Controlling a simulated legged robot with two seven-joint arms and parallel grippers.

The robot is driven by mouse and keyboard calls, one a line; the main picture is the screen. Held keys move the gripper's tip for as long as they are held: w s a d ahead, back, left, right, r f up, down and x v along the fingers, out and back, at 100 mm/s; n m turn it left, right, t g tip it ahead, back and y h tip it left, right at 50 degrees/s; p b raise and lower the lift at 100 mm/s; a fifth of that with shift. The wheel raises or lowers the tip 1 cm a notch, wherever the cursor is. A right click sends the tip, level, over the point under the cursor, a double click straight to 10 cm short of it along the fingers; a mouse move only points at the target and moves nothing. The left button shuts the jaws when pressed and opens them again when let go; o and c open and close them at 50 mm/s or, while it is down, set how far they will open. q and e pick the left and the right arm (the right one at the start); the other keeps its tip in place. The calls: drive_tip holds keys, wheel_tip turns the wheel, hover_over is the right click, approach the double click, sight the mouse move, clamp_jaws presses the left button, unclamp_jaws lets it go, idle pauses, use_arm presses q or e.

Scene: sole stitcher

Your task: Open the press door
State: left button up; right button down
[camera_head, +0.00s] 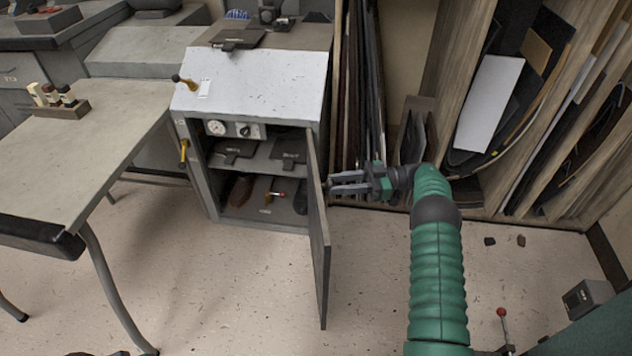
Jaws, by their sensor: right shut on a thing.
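The press (258,82) is a grey-white cabinet in the upper middle of the head view. Its door (319,235) is hinged on the right and stands swung wide open towards me, seen nearly edge-on. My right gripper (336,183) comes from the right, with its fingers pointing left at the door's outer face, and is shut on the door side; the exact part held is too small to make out. The open inside shows dark plates on a shelf (246,160), and dark shoe-like items with a red-tipped lever below. My left gripper is not in view.
A grey table (95,130) with small bottles stands left of the press. Racks of sheet material (490,105) stand to the right behind my right arm. A grey box (587,298) and a red-knobbed lever (502,318) are at lower right. The floor before the press is clear.

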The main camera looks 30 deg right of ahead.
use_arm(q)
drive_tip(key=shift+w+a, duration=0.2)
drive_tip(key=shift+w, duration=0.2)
use_arm(e)
drive_tip(key=shift+d+n+g, duration=0.3)
drive_tip(key=shift+d+g, duration=0.1)
drive_tip(key=shift+d, duration=0.3)
drive_tip(key=shift+r, duration=0.1)
drive_tip(key=c, duration=1.1)
unclamp_jaws()
drive_tip(key=shift+o, duration=0.2)
